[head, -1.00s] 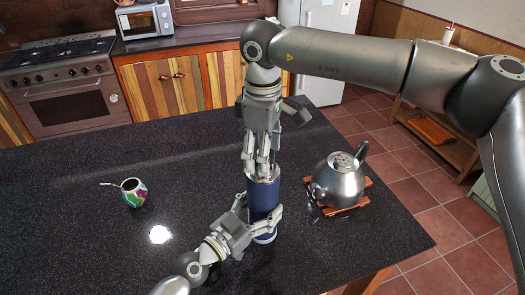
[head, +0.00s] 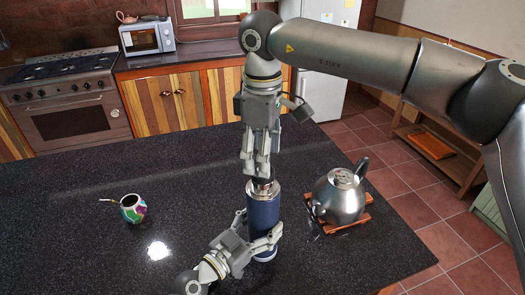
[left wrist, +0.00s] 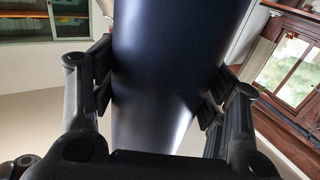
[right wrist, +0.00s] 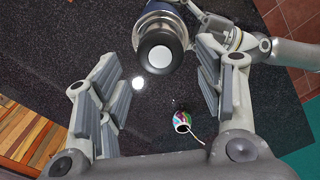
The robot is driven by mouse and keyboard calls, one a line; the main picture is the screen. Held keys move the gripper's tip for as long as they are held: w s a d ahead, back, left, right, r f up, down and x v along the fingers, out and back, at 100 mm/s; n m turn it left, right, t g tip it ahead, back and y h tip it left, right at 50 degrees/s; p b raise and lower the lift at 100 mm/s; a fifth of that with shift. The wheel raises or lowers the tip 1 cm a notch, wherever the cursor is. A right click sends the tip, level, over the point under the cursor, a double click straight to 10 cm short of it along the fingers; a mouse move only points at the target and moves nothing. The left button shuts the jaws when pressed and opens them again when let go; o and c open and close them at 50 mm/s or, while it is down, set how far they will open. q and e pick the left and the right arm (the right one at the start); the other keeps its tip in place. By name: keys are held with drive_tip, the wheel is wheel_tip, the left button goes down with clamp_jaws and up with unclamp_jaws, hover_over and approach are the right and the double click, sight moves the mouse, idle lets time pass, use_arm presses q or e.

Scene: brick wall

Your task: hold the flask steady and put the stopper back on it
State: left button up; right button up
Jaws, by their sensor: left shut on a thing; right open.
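The blue flask (head: 263,212) with a steel collar stands upright on the dark counter. My left gripper (head: 262,234) is shut around its lower body, and the left wrist view shows the dark flask wall (left wrist: 165,80) between the pads. The stopper (head: 263,186) shows at the flask's mouth. In the right wrist view the stopper (right wrist: 160,52) is a black cap with a pale disc, sitting within the steel rim; how deep it is seated I cannot tell. My right gripper (head: 260,174) points down just above the stopper, its fingers open and clear of it in the wrist view.
A steel kettle (head: 340,196) stands on a wooden trivet (head: 358,217) close to the right of the flask. A colourful mate cup (head: 133,209) with a straw is at the left. The counter (head: 75,230) between the cup and the flask is free.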

drive_tip(key=n, duration=0.5)
drive_tip(key=shift+r, duration=0.15)
drive_tip(key=n, duration=0.3)
drive_tip(key=shift+r+n, duration=0.1)
drive_tip(key=shift+n, duration=0.2)
drive_tip(key=n, duration=0.7)
drive_tip(key=shift+r, duration=0.15)
drive_tip(key=n, duration=0.6)
drive_tip(key=shift+r+n, duration=0.15)
drive_tip(key=shift+n, duration=0.25)
drive_tip(key=n, duration=0.7)
drive_tip(key=shift+r, duration=0.2)
drive_tip(key=n, duration=0.5)
drive_tip(key=shift+r, duration=0.1)
drive_tip(key=n, duration=0.5)
drive_tip(key=shift+r+n, duration=0.15)
drive_tip(key=shift+n, duration=0.15)
drive_tip(key=n, duration=0.5)
drive_tip(key=shift+r, duration=0.1)
drive_tip(key=n, duration=0.6)
drive_tip(key=shift+r+n, duration=0.15)
drive_tip(key=shift+n, duration=0.15)
